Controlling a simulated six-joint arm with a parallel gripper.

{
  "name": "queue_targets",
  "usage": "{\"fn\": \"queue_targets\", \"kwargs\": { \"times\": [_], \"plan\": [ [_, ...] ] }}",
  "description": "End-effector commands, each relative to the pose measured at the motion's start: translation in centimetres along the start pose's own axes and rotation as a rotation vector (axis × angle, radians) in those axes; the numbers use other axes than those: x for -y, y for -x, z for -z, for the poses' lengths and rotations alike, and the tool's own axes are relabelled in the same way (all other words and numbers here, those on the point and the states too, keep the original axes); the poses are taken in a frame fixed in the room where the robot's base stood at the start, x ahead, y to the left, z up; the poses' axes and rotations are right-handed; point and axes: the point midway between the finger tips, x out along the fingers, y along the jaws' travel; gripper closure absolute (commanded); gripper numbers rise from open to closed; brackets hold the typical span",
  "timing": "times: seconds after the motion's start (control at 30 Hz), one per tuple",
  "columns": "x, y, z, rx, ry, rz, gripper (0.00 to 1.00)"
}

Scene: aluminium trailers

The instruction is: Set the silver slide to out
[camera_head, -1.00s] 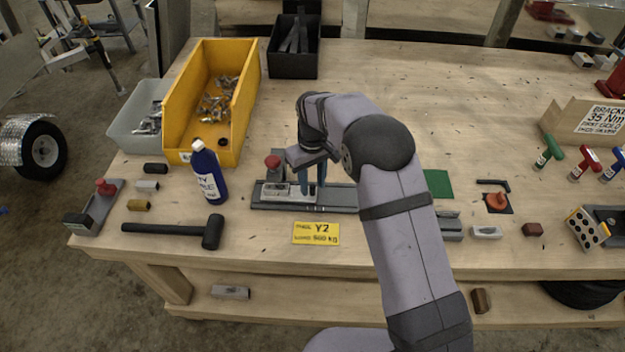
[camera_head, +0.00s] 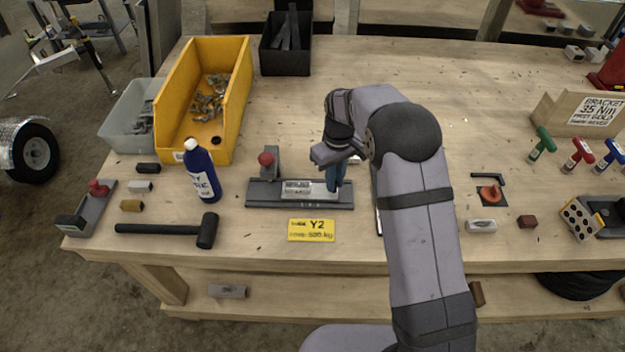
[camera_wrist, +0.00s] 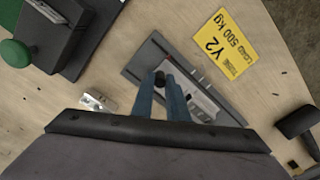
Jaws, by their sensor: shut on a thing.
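The silver slide (camera_head: 318,188) lies in a dark grey base (camera_head: 300,203) on the bench, behind the yellow Y2 card. It also shows in the wrist view (camera_wrist: 203,104), partly hidden by my fingers. My gripper (camera_head: 335,186) is over the right part of the base, with its blue fingers pointing down. In the wrist view my gripper (camera_wrist: 161,88) is shut on the slide's dark knob (camera_wrist: 160,76). The knob is hidden behind the fingers in the head view.
A red-knobbed grey post (camera_head: 266,160) stands behind the base's left end. A blue bottle (camera_head: 201,172) and a black mallet (camera_head: 170,229) are to the left. The yellow Y2 card (camera_head: 311,230) lies in front. The bench behind my arm is mostly clear.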

Motion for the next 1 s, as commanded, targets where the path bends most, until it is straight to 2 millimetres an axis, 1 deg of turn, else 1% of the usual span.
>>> {"fn": "queue_targets", "kwargs": {
  "times": [0.03, 0.1, 0.2, 0.3, 0.53, 0.57, 0.6, 0.63, 1.0],
  "plan": [
    [-1.3, 0.1, -0.7, -0.004, -0.005, -0.002, 1.0],
    [-2.5, 0.1, -1.5, -0.003, -0.004, -0.002, 1.0],
    [-3.5, 0.1, -2.2, -0.004, -0.001, -0.002, 1.0],
    [-3.9, 0.2, -2.4, -0.005, 0.0, -0.003, 1.0],
    [-4.0, 0.2, -2.5, -0.004, 0.001, -0.005, 1.0],
    [-4.0, 0.2, -2.5, -0.003, 0.001, -0.006, 0.84],
    [-4.0, 0.2, -2.5, -0.004, 0.001, -0.006, 0.74],
    [-4.0, 0.2, -2.5, -0.004, 0.001, -0.005, 0.67],
    [-3.8, 0.3, -2.4, -0.003, 0.001, -0.002, 0.67]
  ]
}}
